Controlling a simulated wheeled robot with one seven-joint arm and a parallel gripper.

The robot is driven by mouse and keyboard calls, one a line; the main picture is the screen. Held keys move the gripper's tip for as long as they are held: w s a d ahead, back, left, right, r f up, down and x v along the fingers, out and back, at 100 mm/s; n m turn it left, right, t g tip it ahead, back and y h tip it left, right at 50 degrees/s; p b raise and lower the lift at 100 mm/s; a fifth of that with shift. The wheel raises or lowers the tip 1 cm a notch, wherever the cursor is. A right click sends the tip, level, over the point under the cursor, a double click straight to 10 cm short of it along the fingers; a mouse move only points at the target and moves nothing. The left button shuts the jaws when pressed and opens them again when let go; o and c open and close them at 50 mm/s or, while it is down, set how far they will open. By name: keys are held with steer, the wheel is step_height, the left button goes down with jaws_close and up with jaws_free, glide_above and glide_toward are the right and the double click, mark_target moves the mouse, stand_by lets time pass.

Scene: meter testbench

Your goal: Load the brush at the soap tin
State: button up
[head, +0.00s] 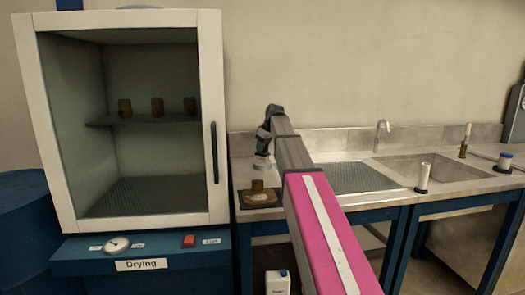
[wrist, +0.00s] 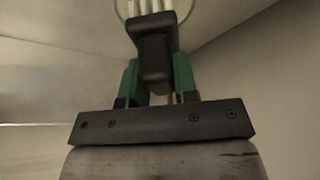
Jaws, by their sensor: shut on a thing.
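My gripper (head: 263,148) hangs over the left part of the steel counter with its fingers pointing down. In the wrist view its green fingers (wrist: 155,78) are shut on the dark handle of a brush (wrist: 153,58). The brush's white bristles point away from the gripper. A round pale rim, likely the soap tin (wrist: 187,8), shows behind the bristles at the top edge. In the head view a small pale round thing (head: 261,163) is just below the gripper. I cannot tell whether the bristles touch the tin.
A brass meter (head: 257,185) stands by a dark tray (head: 262,201) at the counter's front left. The drying cabinet (head: 214,80) holds several brass pieces on its shelf. To the right are a ribbed drainer (head: 360,177), a sink (head: 430,168) and a white cylinder (head: 423,178).

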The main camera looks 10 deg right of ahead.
steer(key=shift+r, duration=2.55)
steer(key=shift+s, duration=0.1)
